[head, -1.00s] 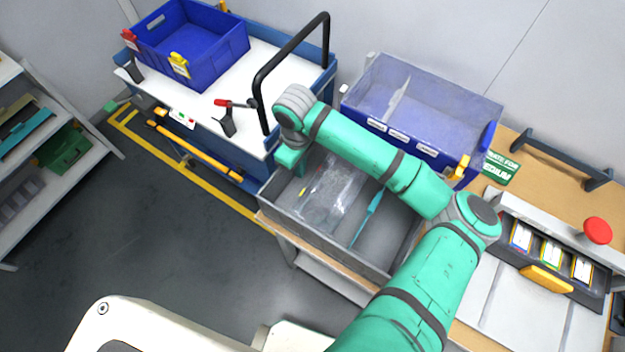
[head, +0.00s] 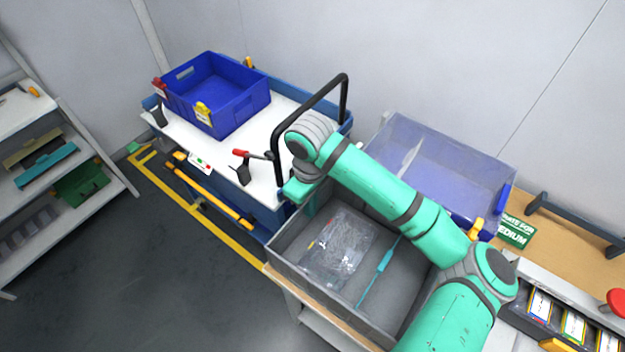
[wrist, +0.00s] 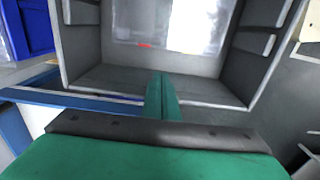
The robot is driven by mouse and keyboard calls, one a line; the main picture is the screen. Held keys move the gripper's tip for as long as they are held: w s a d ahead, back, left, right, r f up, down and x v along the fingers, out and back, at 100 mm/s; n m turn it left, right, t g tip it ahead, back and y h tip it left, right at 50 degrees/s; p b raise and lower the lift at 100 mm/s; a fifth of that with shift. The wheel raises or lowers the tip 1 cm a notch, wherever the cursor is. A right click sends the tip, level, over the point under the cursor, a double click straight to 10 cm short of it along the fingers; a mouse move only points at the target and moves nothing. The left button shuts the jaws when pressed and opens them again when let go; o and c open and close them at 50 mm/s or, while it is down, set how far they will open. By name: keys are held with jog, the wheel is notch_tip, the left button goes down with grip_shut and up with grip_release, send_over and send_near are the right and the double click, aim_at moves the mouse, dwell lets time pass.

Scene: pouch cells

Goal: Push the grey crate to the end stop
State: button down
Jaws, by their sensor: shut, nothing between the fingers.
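The grey crate (head: 322,301) sits on the wooden-edged bench in the head view, under my arm. It holds a clear bag (head: 338,250) and a teal tool (head: 378,270). My gripper (head: 296,190) is at the crate's left end, beside the trolley, partly hidden by my wrist. In the wrist view my shut, empty fingers (wrist: 162,80) point at the crate's near wall (wrist: 105,80) and overlap it in the picture. I cannot tell whether they touch it. I cannot make out the end stop for certain.
A blue trolley with a white top (head: 262,180), a black handle (head: 281,150) and a blue bin (head: 232,112) stands left of the crate. A clear-fronted blue bin (head: 450,165) stands behind it. A dark rail (head: 575,228) and labelled cards (head: 540,303) are at right.

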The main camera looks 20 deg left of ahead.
notch_tip(320, 180, up, 12)
jog(key=shift+s+r, duration=0.15)
dwell(0.4)
